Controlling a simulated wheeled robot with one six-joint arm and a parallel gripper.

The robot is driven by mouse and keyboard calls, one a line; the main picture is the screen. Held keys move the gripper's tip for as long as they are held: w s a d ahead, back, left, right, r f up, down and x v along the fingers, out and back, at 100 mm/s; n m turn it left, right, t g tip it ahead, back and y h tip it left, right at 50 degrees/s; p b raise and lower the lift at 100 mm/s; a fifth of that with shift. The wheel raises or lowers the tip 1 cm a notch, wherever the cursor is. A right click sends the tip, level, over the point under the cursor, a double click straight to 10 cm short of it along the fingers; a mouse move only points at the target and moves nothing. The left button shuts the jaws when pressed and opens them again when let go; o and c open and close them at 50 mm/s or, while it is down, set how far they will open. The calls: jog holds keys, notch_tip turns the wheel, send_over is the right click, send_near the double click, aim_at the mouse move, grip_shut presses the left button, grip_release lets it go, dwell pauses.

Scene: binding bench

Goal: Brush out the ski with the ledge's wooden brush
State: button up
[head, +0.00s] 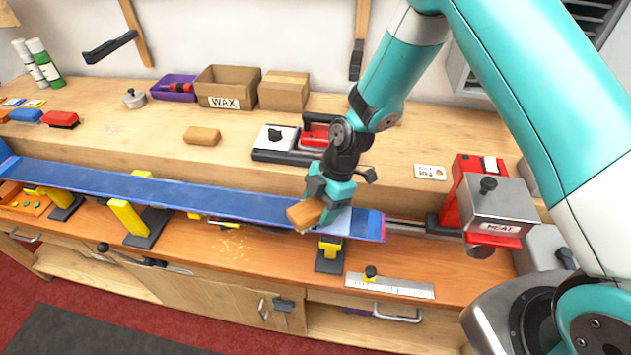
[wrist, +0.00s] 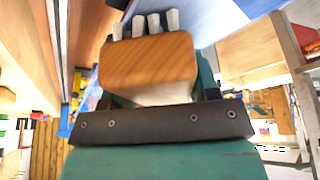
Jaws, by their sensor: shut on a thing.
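The blue ski (head: 150,187) lies lengthwise across its yellow-topped supports, base up, with a paler patch near its right end. My gripper (head: 322,200) is over the right part of the ski, shut on a wooden brush (head: 304,213). In the wrist view the wooden brush (wrist: 150,65) sits across the jaws, with several pale bristle tufts on its far side. The ski's blue surface (wrist: 235,18) shows close by in the wrist view. I cannot tell whether the bristles touch it. Another rounded wooden block (head: 202,136) lies on the ledge.
Behind the ski, the ledge (head: 120,140) carries a WAX box (head: 228,88), a purple tray (head: 174,88) and a red iron (head: 319,131). A red and grey machine (head: 497,205) stands at the right. A metal scraper (head: 390,286) lies at the bench front. Pale shavings (head: 232,248) are scattered below the ski.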

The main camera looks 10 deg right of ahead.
notch_tip(320, 180, up, 8)
jog(key=p, duration=0.3)
jog(key=shift+s+d+f+p, duration=0.1)
jog(key=shift+d+f+p, duration=0.1)
jog(key=shift+p, duration=0.1)
jog(key=shift+f, duration=0.1)
dwell(0.6)
